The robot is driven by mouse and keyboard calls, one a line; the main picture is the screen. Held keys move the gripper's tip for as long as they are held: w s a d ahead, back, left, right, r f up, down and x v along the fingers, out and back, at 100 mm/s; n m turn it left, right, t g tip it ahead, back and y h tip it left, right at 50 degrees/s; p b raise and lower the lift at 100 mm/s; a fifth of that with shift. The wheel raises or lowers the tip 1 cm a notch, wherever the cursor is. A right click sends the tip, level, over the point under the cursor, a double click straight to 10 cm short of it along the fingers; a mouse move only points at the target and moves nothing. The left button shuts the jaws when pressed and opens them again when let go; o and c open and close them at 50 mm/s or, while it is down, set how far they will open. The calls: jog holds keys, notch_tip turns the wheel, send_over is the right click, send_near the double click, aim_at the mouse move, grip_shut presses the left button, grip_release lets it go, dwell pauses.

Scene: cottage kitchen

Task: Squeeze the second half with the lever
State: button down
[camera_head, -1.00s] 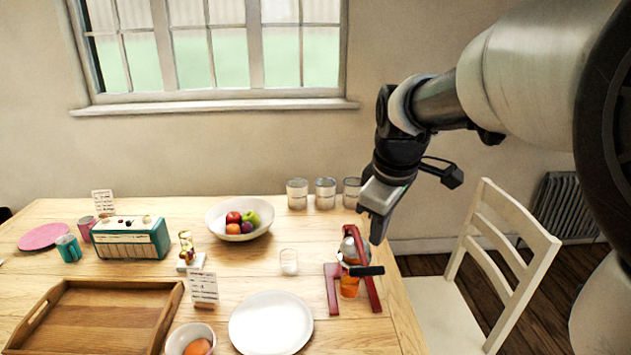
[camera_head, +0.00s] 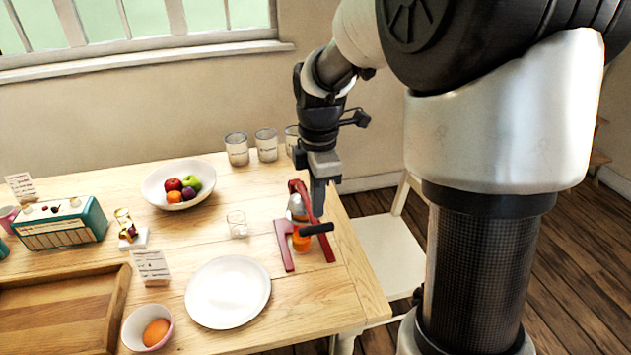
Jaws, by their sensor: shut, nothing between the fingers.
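A red lever press (camera_head: 284,247) stands near the right end of the table. Its black-handled lever (camera_head: 317,229) sticks out low toward the front right. An orange piece (camera_head: 301,243) shows in the press below a silvery metal part (camera_head: 296,207). My gripper (camera_head: 318,207) is shut and empty, pointing down just above and behind the black handle. I cannot tell whether its tips touch the lever. A small clear glass (camera_head: 237,225) stands to the left of the press.
A white plate (camera_head: 228,292) and a small bowl with an orange piece (camera_head: 147,328) lie in front. A fruit bowl (camera_head: 153,183), several jars (camera_head: 237,149) and a wooden tray (camera_head: 116,311) stand around. A white chair (camera_head: 388,252) is at the right.

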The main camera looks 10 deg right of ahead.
aim_at(318, 231)
jog(key=shift+w+f, duration=0.15)
jog(key=shift+f, duration=1.6)
jog(key=shift+s+f+b, duration=0.3)
jog(key=shift+f+b, duration=0.2)
jog(key=shift+f, duration=0.25)
jog(key=shift+s+f+b, duration=0.25)
jog(key=shift+f+b, duration=0.2)
jog(key=shift+f, duration=0.25)
jog(key=shift+r, duration=0.1)
